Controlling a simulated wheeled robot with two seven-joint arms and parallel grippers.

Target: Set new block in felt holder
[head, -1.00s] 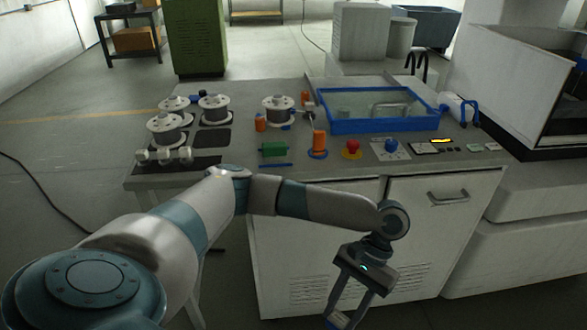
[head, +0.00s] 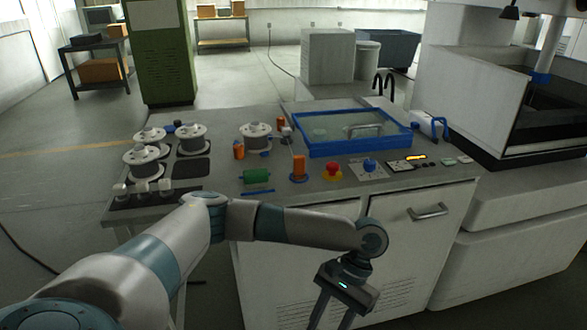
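I cannot tell for sure which piece is the new block or the felt holder. A small green block (head: 257,177) lies on the bench top near its front edge, with a thin blue strip (head: 258,191) in front of it. Orange upright pieces stand nearby, one at the left (head: 239,151) and one on a blue base (head: 298,167). My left gripper (head: 335,314) hangs in front of the cabinet, below the bench top and away from these pieces. Its fingers point down and stand apart; their tips run past the lower picture edge. My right gripper is out of view.
Several white spools (head: 190,138) stand at the bench's left. A blue-framed tray (head: 355,134) with a clear cover lies at the back right. A red button (head: 333,171) and a blue knob (head: 369,165) sit near the front. A cabinet handle (head: 428,212) sticks out below.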

